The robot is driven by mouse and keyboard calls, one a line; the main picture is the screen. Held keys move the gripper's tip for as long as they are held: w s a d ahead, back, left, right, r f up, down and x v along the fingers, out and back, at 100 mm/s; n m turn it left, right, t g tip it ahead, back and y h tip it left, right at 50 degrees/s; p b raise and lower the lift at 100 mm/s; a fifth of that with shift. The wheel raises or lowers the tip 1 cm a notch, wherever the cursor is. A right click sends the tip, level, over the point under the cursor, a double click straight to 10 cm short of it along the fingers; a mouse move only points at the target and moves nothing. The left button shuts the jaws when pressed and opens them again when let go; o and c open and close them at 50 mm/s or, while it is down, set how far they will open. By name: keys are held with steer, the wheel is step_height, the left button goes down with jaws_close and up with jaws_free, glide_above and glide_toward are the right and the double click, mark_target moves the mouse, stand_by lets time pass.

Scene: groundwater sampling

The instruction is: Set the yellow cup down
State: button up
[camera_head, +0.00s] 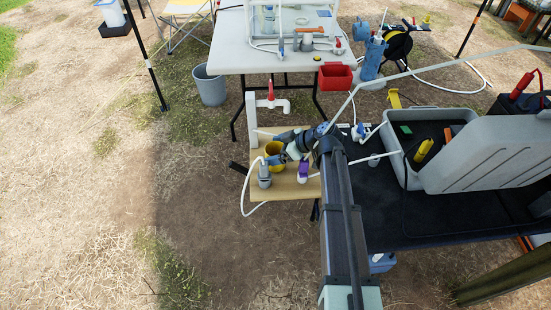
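The yellow cup (272,148) shows at the small wooden table (262,214), near its middle. My gripper (276,159) reaches in from the right, and its end overlaps the cup in the picture. It partly hides the cup. The view is too small to tell whether the fingers are shut on the cup or only beside it. I cannot tell whether the cup's base touches the wood.
A grey bottle with a white hose (265,181) stands just left of the cup. A purple-and-white item (303,172) stands to the right. A white pipe with a red valve (269,101) is behind. An open grey case (440,114) sits on the black table.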

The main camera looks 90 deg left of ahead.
steer(key=c, duration=1)
